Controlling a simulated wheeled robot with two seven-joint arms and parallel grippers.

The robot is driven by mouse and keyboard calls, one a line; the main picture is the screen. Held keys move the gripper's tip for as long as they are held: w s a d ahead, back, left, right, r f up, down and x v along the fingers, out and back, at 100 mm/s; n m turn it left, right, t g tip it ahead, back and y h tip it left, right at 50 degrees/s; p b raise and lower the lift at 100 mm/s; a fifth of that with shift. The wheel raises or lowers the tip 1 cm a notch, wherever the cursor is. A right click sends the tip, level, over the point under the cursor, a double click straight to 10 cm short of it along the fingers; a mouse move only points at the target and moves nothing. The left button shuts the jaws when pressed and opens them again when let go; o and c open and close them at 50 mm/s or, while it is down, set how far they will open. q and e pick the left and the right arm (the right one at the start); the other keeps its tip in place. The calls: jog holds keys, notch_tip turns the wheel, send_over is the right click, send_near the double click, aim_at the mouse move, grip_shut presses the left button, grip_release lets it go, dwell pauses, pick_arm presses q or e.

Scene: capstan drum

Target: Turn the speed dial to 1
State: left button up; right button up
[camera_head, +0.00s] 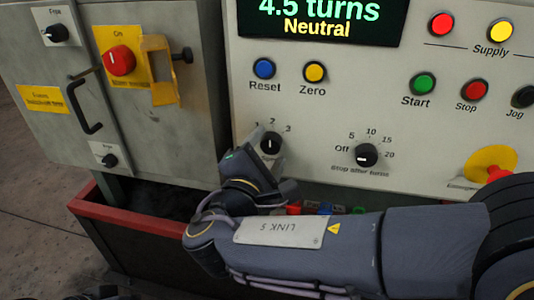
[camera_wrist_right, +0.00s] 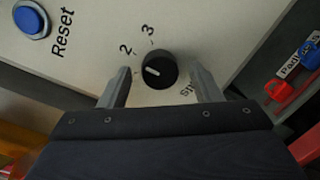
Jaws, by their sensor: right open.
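The speed dial (camera_head: 271,144) is a small black knob with a white pointer line, low on the pale control panel. It also shows in the right wrist view (camera_wrist_right: 160,69), where the labels 2 and 3 are readable and the 1 is hidden. Its pointer is near the 2 side; the exact setting is hard to tell. My right gripper (camera_wrist_right: 158,80) is open, with one finger on each side of the dial and visible gaps to it. In the head view the right gripper (camera_head: 262,157) partly covers the dial's lower edge.
A stop-after-turns dial (camera_head: 367,155) sits right of the speed dial. Blue Reset (camera_head: 264,68) and yellow Zero (camera_head: 315,71) buttons are above. The display (camera_head: 320,20) reads 4.5 turns, Neutral. A red emergency button (camera_head: 497,173) is at right, a grey cabinet (camera_head: 150,120) at left.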

jog(key=c, duration=1)
jog(key=shift+r+n+p, duration=0.15)
jog(key=shift+n+p, duration=0.25)
jog(key=shift+p, duration=0.25)
jog(key=n+p, duration=0.5)
jog(key=p, duration=0.1)
jog(key=shift+n+t, duration=0.3)
jog(key=shift+f+n+p, duration=0.2)
jog(key=shift+n+p, duration=1.3)
jog(key=shift+p, duration=0.1)
jog(key=o, duration=1)
